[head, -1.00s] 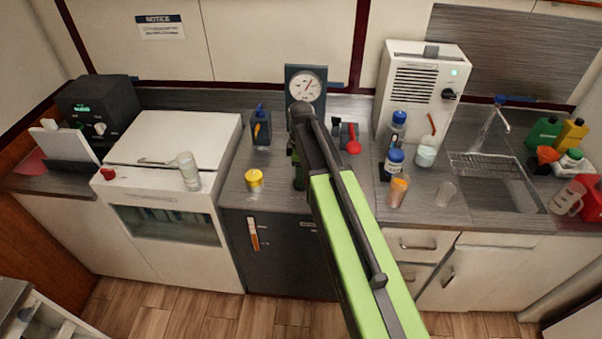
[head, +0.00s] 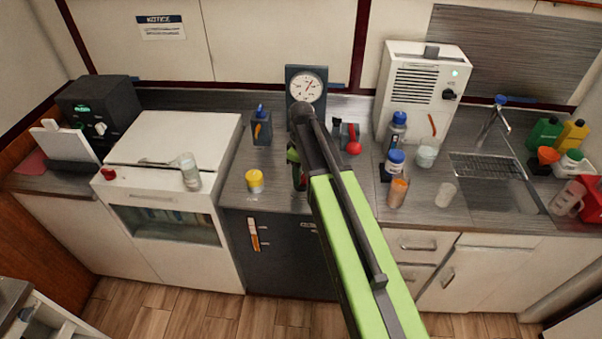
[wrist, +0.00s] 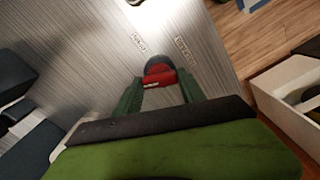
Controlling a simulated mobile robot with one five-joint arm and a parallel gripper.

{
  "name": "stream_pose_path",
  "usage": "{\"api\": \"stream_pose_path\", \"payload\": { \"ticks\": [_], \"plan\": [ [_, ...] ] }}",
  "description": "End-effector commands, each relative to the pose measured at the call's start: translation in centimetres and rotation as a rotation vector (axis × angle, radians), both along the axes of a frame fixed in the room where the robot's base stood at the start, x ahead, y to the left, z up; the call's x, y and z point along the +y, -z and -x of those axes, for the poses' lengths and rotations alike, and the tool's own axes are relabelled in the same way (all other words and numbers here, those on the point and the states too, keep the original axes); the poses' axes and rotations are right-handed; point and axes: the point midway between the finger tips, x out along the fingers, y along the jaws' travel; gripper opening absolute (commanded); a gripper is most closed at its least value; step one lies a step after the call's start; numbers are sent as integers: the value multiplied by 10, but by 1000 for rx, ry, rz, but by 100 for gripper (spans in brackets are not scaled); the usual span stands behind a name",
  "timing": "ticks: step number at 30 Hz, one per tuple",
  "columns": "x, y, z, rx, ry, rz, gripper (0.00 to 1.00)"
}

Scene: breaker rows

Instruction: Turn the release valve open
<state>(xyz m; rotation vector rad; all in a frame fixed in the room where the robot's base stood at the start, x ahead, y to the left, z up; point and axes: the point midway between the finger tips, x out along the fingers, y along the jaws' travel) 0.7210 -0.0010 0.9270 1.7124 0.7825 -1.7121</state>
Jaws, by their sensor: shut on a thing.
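The release valve shows in the wrist view as a red handle (wrist: 158,77) with a dark rounded part behind it, on a grey streaked counter. My gripper (wrist: 160,84) has its two green fingers on either side of the red handle and is shut on it. In the head view my gripper (head: 295,160) is low at the counter, below the gauge panel (head: 306,88). My arm covers most of it and the valve there. Two small labels lie on the counter past the handle, too blurred to read.
A yellow-lidded jar (head: 254,181) and a dark blue holder (head: 261,129) stand left of my gripper. A red round-ended item (head: 353,147), bottles (head: 395,163) and a white box unit (head: 421,90) stand to the right. A dark-fronted cabinet (head: 280,262) is below.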

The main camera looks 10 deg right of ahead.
Motion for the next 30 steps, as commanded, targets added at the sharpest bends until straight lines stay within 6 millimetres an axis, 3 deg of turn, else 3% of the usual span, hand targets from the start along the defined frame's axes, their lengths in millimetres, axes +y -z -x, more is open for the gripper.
{"api": "stream_pose_path", "payload": {
  "ticks": [30],
  "plan": [
    [-1,0,0,0,938,0,7]
  ]
}}
